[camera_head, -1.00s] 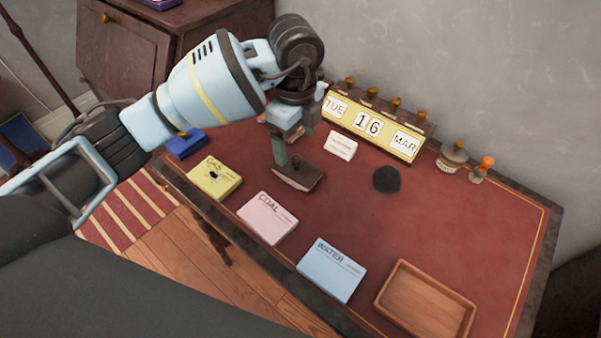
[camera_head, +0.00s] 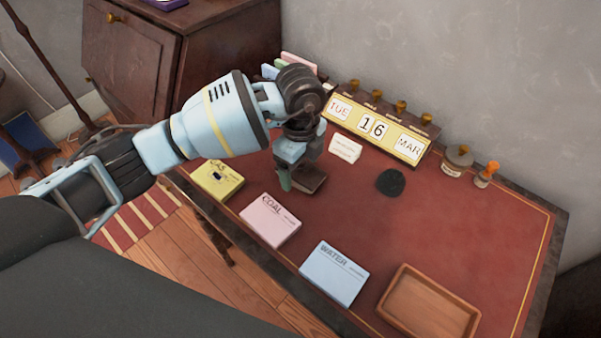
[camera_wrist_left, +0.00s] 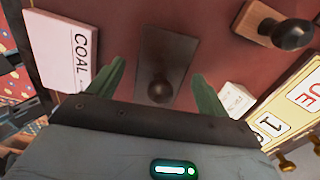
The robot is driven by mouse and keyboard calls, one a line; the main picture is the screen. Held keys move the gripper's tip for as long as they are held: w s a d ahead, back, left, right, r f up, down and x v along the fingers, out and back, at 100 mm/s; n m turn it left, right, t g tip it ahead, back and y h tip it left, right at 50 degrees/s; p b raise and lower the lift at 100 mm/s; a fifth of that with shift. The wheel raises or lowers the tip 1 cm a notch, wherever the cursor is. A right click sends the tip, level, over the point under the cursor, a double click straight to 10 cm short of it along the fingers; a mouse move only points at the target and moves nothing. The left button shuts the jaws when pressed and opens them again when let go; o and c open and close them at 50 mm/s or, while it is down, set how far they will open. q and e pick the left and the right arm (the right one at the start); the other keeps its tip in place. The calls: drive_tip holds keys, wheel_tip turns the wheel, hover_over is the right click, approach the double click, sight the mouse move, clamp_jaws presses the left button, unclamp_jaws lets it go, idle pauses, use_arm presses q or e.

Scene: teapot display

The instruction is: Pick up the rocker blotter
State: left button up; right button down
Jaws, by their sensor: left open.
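The rocker blotter (camera_head: 312,181) appears as a dark brown block on the red desk top, partly hidden by my left gripper (camera_head: 290,180) in the head view. In the left wrist view the blotter (camera_wrist_left: 176,45) is a brown rectangular plate with a round dark knob. My left gripper (camera_wrist_left: 160,72) is open. Its two green fingers stand on either side of the knob, with nothing held. I cannot tell the exact height of the fingertips over the blotter. My right gripper is not in view.
A wooden block with a black knob (camera_wrist_left: 275,25) is near the calendar (camera_head: 372,127). Yellow (camera_head: 217,181), pink (camera_head: 270,220) and blue (camera_head: 333,273) card stacks line the front. A wooden tray (camera_head: 429,302) is at right.

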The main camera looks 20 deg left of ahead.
use_arm(q)
drive_tip(key=shift+f, duration=0.1)
drive_tip(key=c, duration=1.2)
drive_tip(key=shift+c, duration=0.2)
drive_tip(key=shift+r, duration=0.8)
drive_tip(key=shift+s+a+r, duration=0.15)
drive_tip(key=shift+s+r, duration=0.05)
drive_tip(key=shift+r, duration=0.85)
drive_tip(key=s+a, duration=0.2)
drive_tip(key=s, duration=0.2)
drive_tip(key=s+a+r, duration=0.1)
drive_tip(key=s+a, duration=0.1)
drive_tip(key=s, duration=0.3)
drive_tip(key=s+a, duration=0.2)
drive_tip(key=s, duration=0.3)
drive_tip(key=shift+s+a+r, duration=0.1)
drive_tip(key=shift+a+r, duration=0.05)
drive_tip(key=shift+a, duration=0.05)
